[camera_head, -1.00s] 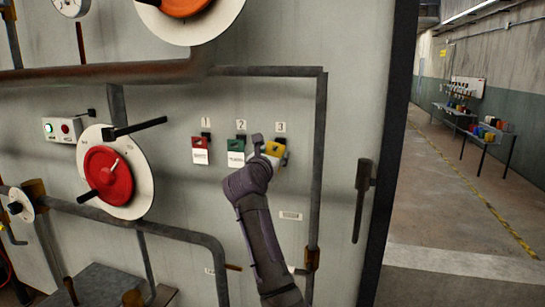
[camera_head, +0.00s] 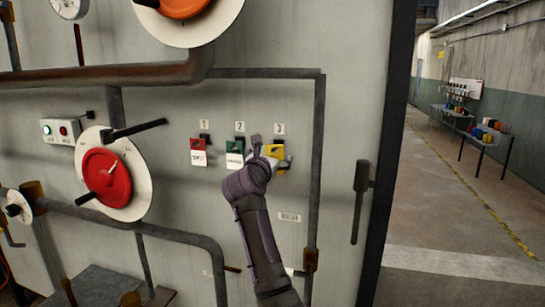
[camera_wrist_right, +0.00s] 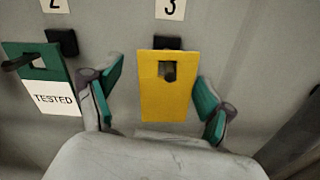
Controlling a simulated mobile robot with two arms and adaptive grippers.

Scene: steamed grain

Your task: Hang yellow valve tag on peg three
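The yellow valve tag (camera_wrist_right: 165,95) is at peg three, under the label 3 (camera_wrist_right: 170,8). The dark peg end (camera_wrist_right: 169,72) shows through the tag's hole. The tag also shows in the head view (camera_head: 275,151). My right gripper (camera_wrist_right: 160,98) is open, with one green-padded finger on each side of the tag and a gap to both edges. In the head view my right gripper (camera_head: 270,154) is at the panel and partly covers the tag. My left gripper is not in view.
A red tag (camera_head: 198,146) hangs at peg one and a green tag (camera_head: 235,147) at peg two, close left of my gripper. A vertical pipe (camera_head: 318,170) and a door handle (camera_head: 362,200) are to the right. A red handwheel (camera_head: 105,178) is at left.

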